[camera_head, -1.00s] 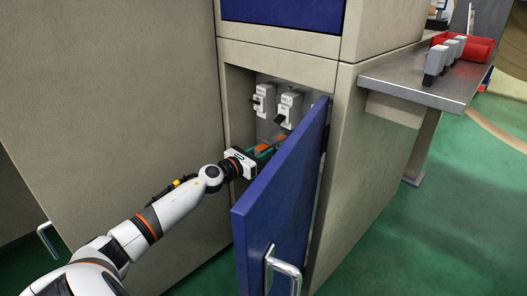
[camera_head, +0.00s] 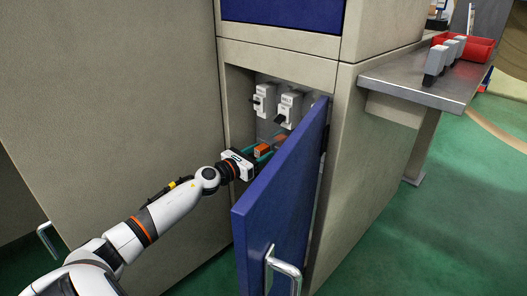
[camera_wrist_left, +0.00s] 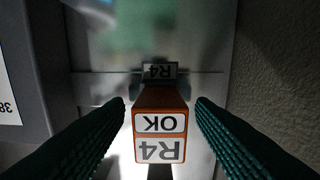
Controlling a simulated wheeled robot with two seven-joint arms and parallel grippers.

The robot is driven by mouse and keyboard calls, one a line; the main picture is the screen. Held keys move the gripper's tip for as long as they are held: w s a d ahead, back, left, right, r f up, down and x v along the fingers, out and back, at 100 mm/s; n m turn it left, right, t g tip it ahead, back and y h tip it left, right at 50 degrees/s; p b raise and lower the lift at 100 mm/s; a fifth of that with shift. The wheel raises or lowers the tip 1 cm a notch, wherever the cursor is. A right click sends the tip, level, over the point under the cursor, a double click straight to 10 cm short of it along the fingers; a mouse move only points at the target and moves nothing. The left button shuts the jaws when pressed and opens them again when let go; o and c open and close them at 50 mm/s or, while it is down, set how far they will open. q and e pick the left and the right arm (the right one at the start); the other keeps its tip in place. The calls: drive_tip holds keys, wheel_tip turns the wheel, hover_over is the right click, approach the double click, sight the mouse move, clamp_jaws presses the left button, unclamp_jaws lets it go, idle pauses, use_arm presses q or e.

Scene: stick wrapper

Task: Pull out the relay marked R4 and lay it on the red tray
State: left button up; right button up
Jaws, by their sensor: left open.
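The relay marked R4 (camera_wrist_left: 160,125) is an orange block with white "OK" and "R4" labels, upside down in the left wrist view. It sits in front of a small R4 plate (camera_wrist_left: 159,71) on the cabinet's back. It also shows as a small orange block inside the cabinet in the head view (camera_head: 262,151). My left gripper (camera_wrist_left: 160,108) is open, with one green finger on each side of the relay and gaps between. In the head view the gripper (camera_head: 258,154) reaches into the cabinet. The red tray (camera_head: 473,48) is on the grey shelf at the upper right. My right gripper is not in view.
The blue cabinet door (camera_head: 283,200) stands open just right of my left gripper. Breaker-like units (camera_head: 288,109) hang above the relay. Several grey-white blocks (camera_head: 436,60) stand on the metal shelf (camera_head: 412,82) before the tray. Another orange block (camera_head: 281,141) is partly hidden by the door.

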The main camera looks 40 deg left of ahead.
sight(257, 154)
use_arm(q)
clamp_jaws()
drive_tip(key=shift+s+a, duration=0.1)
drive_tip(key=shift+s, duration=0.75)
drive_tip(key=shift+s, duration=0.1)
idle(0.3)
drive_tip(key=shift+s+a, duration=0.15)
drive_tip(key=shift+s, duration=1.8)
